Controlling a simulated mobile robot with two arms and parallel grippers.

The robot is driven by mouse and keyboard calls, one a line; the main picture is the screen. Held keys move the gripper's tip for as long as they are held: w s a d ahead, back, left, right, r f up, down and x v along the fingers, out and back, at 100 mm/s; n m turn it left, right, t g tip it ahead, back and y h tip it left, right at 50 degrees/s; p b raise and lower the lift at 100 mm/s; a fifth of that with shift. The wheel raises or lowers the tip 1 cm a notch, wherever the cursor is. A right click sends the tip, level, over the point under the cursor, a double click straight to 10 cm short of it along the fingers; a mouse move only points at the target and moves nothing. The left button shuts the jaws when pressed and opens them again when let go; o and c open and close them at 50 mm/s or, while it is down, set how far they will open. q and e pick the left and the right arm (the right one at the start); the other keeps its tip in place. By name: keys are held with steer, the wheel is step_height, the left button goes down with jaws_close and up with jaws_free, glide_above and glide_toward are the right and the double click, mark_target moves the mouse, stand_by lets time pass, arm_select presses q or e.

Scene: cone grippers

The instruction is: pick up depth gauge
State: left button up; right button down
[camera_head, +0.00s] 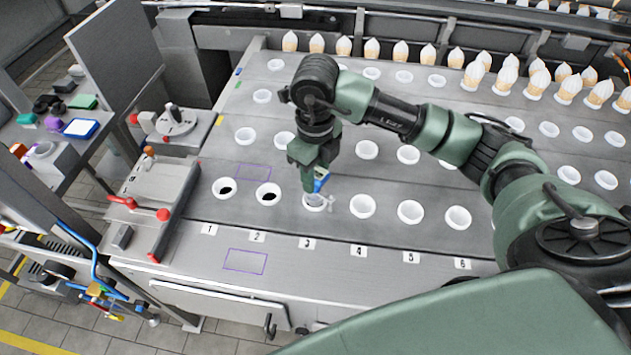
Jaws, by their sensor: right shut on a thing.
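My right arm comes in from the right. Its green gripper (316,178) points down over the white cup (314,203) behind label 3. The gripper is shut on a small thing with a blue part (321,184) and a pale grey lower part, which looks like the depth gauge. The grey part is at the cup's mouth; I cannot tell whether it reaches inside or touches the rim. The fingers hide part of the gauge. My left gripper is not in view.
White cups stand in rows on the grey deck; cups 1 (225,189) and 2 (268,195) look dark inside. Filled cones (479,72) line the back. Purple outlines (246,261) mark bare deck. A red-knobbed fixture (153,199) stands at the left.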

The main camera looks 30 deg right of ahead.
step_height(320, 180, up, 6)
steer(key=shift+w+r+b, duration=0.1)
steer(key=shift+r+b, duration=0.1)
steer(key=shift+b, duration=0.6)
step_height(320, 180, up, 12)
steer(key=shift+f+p, duration=0.25)
steer(key=shift+p, duration=0.1)
